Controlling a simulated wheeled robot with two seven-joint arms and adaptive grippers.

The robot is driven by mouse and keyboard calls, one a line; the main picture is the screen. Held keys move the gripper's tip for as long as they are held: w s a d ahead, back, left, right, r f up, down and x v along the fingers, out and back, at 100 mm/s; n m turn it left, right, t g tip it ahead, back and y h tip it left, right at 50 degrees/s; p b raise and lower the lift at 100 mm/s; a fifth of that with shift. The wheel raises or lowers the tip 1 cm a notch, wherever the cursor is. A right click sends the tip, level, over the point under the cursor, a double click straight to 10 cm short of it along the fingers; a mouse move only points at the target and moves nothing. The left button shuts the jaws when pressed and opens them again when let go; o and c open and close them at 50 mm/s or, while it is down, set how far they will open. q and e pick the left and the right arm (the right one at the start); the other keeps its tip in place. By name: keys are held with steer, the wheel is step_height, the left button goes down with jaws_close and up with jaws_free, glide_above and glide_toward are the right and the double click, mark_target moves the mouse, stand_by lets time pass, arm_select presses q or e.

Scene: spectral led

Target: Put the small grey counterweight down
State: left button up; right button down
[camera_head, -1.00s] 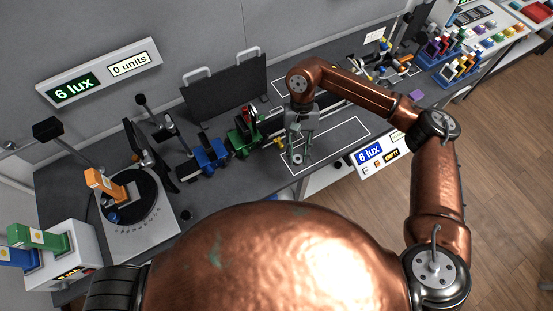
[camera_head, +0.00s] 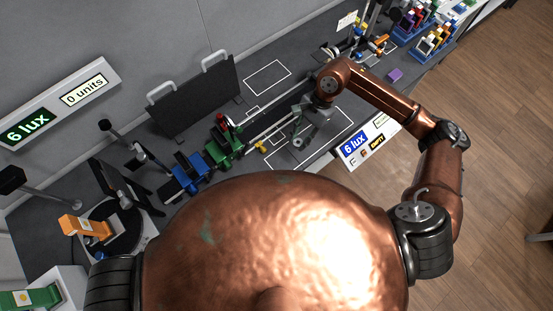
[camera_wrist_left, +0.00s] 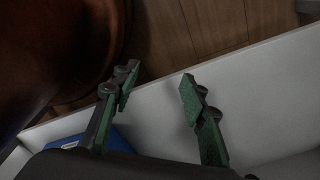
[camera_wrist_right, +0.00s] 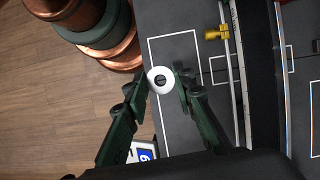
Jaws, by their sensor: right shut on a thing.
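My right gripper (camera_head: 299,140) is shut on the small grey counterweight and is over the large white outlined rectangle at the front of the bench. In the right wrist view the counterweight (camera_wrist_right: 160,80) is a pale round disc with a dark centre, between the two green fingertips (camera_wrist_right: 163,78). In the head view it is small and mostly hidden by the fingers; I cannot tell whether it touches the bench. My left gripper shows only in the left wrist view (camera_wrist_left: 158,90), with its fingers apart and nothing between them.
A rail with blue (camera_head: 191,172) and green (camera_head: 222,150) carriages runs behind the outline. A black panel (camera_head: 195,98) stands at the back. A turntable with an orange block (camera_head: 84,226) is at left. A display reading 6 lux (camera_head: 353,145) is on the front edge.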

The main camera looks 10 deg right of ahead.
steer(key=s+d+f+m+t, duration=0.1)
steer(key=s+d+m+t, duration=0.2)
steer(key=d+m, duration=0.4)
steer(key=s+d+f+m+t, duration=0.1)
steer(key=s+d+m+t, duration=0.1)
steer(key=d+m, duration=0.55)
steer(key=p, duration=0.3)
glide_above(315, 138)
steer(key=s, duration=0.1)
steer(key=f, duration=0.8)
steer(key=shift+s+d+f, duration=0.1)
steer(key=shift+d+f, duration=0.1)
steer(key=shift+d, duration=0.05)
steer(key=shift+w+a+f, duration=0.2)
steer(key=shift+w+f, duration=0.3)
steer(key=shift+f, duration=0.2)
step_height(315, 138, down, 3)
steer(key=shift+r, duration=0.1)
arm_select(q)
steer(key=w+r, duration=0.2)
steer(key=r, duration=0.1)
steer(key=shift+w+r, duration=0.2)
